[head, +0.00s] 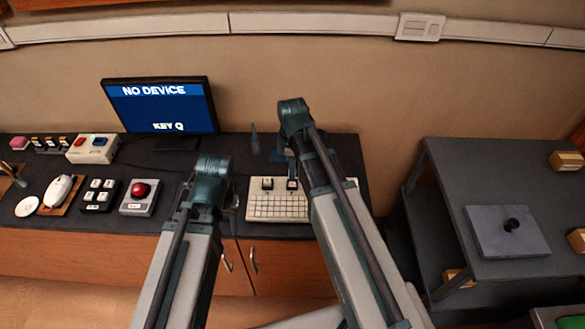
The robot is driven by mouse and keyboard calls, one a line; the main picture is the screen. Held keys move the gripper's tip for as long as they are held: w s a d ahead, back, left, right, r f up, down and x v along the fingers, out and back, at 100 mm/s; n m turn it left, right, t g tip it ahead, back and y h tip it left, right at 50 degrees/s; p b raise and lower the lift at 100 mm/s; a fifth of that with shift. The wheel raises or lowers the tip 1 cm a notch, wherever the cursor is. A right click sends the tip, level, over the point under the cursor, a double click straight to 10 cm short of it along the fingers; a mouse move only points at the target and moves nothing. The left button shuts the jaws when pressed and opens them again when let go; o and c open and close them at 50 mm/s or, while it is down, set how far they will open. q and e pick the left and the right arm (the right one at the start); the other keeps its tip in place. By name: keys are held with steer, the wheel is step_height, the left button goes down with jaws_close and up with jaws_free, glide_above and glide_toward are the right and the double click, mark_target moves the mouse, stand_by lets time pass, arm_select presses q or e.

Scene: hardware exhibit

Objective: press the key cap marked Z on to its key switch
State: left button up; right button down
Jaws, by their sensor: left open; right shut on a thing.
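A pale keyboard (276,207) lies on the dark bench, partly covered by my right arm. Small dark pieces with pale tops stand at its back edge, one (267,183) left of my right gripper. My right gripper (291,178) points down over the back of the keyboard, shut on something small. What it holds is mostly hidden, and no Z marking is legible. Whether it touches the keyboard I cannot tell. My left gripper (212,190) is open, left of the keyboard, with its fingers largely hidden behind my arm.
A monitor (160,105) reads "NO DEVICE" and "KEY Q". Left of my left gripper are a red button box (140,197), a keypad (100,194), a mouse (59,188) and a two-button box (92,148). A grey table (450,180) with a knobbed plate (490,235) stands right, beyond a gap.

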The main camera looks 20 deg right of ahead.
steer(key=shift+f+b, duration=1.45)
steer(key=shift+f, duration=0.35)
steer(key=shift+f+b, duration=0.35)
stand_by(0.4)
steer(key=c, duration=0.6)
jaws_free()
steer(key=o, duration=0.5)
steer(key=shift+r, duration=0.1)
